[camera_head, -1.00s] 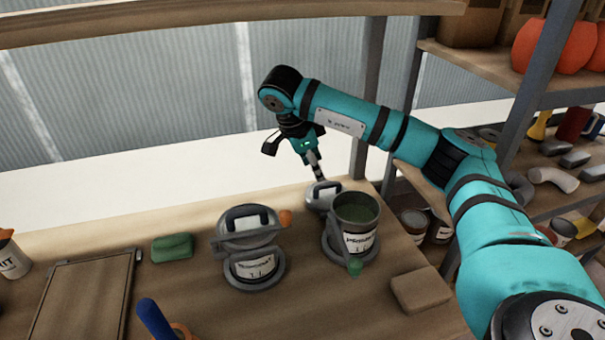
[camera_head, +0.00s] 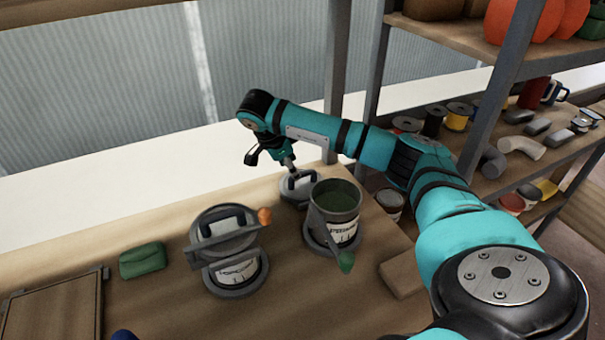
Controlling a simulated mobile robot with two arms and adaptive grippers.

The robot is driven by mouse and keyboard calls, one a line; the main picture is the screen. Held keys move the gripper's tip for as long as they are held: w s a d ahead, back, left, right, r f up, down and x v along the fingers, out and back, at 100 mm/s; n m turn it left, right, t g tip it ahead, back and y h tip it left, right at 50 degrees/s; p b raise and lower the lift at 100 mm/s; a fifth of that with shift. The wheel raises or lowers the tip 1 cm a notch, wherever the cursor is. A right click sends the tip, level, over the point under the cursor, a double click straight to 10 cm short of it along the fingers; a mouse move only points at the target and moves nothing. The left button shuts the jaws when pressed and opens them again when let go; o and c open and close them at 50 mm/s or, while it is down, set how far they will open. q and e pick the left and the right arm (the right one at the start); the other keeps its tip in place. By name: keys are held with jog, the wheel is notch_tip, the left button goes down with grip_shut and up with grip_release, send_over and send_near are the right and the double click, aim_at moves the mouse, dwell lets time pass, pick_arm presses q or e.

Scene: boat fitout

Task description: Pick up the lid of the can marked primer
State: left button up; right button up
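The open can (camera_head: 333,214) with a label that appears to read primer stands on the bench, green inside. A grey lid (camera_head: 297,192) with a raised handle lies on the bench, just behind and left of this can. My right gripper (camera_head: 291,168) points down at the lid's handle from above, its fingertips at or very near it. The fingers are small and partly hidden, so I cannot tell whether they grip the handle. The lid appears to rest on the bench. My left gripper is not in view.
A second can (camera_head: 233,272), lidded, stands left with an orange-tipped tool (camera_head: 228,246) across it. A green-tipped tool (camera_head: 345,261) leans on the open can. A green block (camera_head: 142,260), a tan block (camera_head: 402,274) and a wooden panel (camera_head: 52,309) lie around. Shelves (camera_head: 465,55) stand right.

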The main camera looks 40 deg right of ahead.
aim_at(303, 181)
jog(key=p+x, duration=0.1)
jog(key=x, duration=0.4)
jog(key=shift+s+d+f, duration=0.2)
jog(key=shift+d+f, duration=0.05)
jog(key=shift+f, duration=0.05)
grip_shut()
